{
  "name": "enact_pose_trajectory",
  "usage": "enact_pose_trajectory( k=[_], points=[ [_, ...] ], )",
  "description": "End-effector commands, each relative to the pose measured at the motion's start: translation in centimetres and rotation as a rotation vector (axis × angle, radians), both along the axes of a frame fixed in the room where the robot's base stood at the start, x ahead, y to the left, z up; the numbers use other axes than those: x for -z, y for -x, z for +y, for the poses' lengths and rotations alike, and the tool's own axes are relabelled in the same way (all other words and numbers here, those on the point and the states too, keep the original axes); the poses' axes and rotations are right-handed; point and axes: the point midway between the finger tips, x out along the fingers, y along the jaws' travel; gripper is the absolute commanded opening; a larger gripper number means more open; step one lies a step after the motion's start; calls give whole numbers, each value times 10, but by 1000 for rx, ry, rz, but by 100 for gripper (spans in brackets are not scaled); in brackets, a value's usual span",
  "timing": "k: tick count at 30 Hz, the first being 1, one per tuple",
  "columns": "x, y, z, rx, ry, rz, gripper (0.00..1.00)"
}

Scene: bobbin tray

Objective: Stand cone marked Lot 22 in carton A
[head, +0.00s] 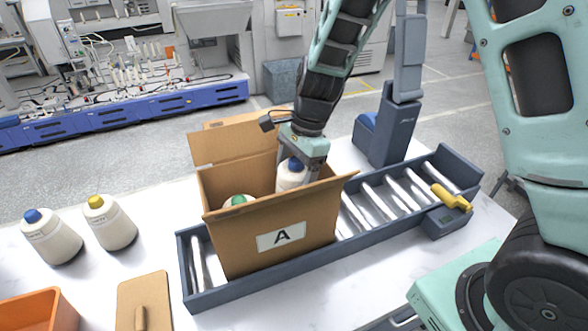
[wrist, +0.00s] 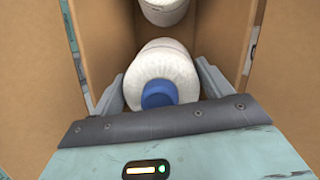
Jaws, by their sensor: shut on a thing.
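Carton A (head: 225,245) is an open brown box with raised flaps and an "A" label on its front. My gripper (head: 297,165) reaches down into its right part and is shut on a white cone with a blue tip (head: 290,178). In the wrist view this blue-tipped cone (wrist: 160,70) is between the fingers, between the carton's walls. Its lot mark does not show, and its base is hidden, so I cannot tell whether it touches the carton floor. A green-tipped cone (head: 240,201) is in the carton's left part; a white cone (wrist: 163,8) shows at the wrist view's top.
Carton A stands on a dark roller tray (head: 270,284) with a yellow handle (head: 452,198) at right. A blue-tipped cone (head: 52,240) and a yellow-tipped cone (head: 112,226) stand on the table at left, marks unreadable. An orange bin (head: 38,312) and brown board (head: 143,295) lie in front.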

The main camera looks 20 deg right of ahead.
Motion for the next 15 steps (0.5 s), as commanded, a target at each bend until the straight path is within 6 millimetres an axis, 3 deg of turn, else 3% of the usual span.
enact_pose_trajectory(
  k=[6, 15],
  points=[
    [29, 0, 0, 0, 0, 0, 28],
    [55, 0, 0, 1, -1, 0, 28]
  ],
)
